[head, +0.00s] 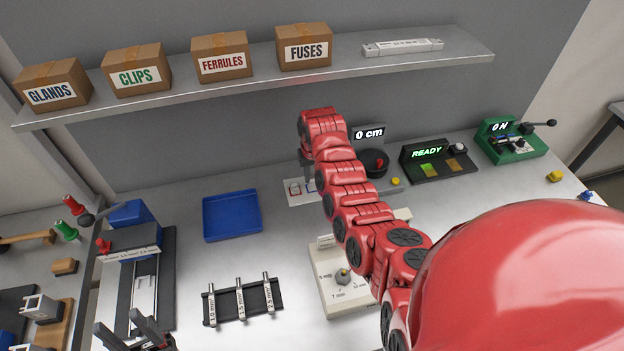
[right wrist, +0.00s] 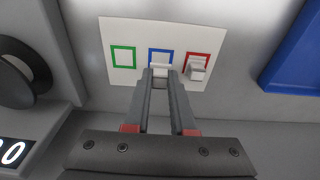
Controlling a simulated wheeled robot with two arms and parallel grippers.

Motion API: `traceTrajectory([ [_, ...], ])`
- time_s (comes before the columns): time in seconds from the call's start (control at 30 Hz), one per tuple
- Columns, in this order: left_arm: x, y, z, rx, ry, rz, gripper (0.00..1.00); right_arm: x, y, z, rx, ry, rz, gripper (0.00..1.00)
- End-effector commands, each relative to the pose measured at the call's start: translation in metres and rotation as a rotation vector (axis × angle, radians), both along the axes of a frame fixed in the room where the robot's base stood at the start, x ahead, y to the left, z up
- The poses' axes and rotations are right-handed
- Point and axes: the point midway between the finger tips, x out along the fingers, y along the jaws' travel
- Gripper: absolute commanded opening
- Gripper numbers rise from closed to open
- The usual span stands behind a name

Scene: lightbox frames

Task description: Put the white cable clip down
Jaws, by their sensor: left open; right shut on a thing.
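My right gripper (right wrist: 162,78) is shut on the white cable clip (right wrist: 160,66). The clip is small and partly hidden between the fingertips. It is at the blue-outlined square (right wrist: 152,52) of a white card (right wrist: 135,35); I cannot tell whether it touches the card. In the head view the card (head: 293,201) lies at the back of the bench, partly hidden by my red right arm. The right gripper (head: 309,186) points down there. My left gripper (head: 142,333) is open and empty at the lower left.
Another white clip (right wrist: 198,68) sits on the red-outlined square. The green-outlined square (right wrist: 123,57) is empty. A blue tray (head: 232,216) lies left of the card, and a device reading 0 cm (head: 369,136) stands to its right. A shelf (head: 260,83) with boxes hangs above.

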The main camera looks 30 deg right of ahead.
Motion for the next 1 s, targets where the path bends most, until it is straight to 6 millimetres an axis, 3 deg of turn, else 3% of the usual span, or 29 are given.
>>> traceTrajectory([
  [0.2, 0.0, 0.0, 0.016, 0.0, 0.0, 0.0, 0.5, -0.001, 0.0, -0.019, -0.001, 0.001, 0.002, 0.0],
  [0.63, 0.0, 0.0, 0.012, 0.0, 0.0, 0.0, 0.5, 0.0, 0.0, -0.03, 0.0, -0.001, 0.001, 0.0],
  [0.67, 0.0, 0.0, 0.013, 0.0, 0.0, 0.0, 0.5, 0.0, 0.0, -0.029, 0.0, -0.001, 0.001, 0.27],
  [0.8, 0.0, 0.0, 0.014, 0.0, 0.0, 0.0, 0.5, 0.0, 0.0, -0.028, 0.0, -0.001, 0.001, 0.52],
  [1.0, 0.0, 0.0, 0.014, 0.0, 0.0, 0.0, 0.5, 0.0, 0.0, -0.028, -0.001, -0.002, 0.001, 0.53],
])
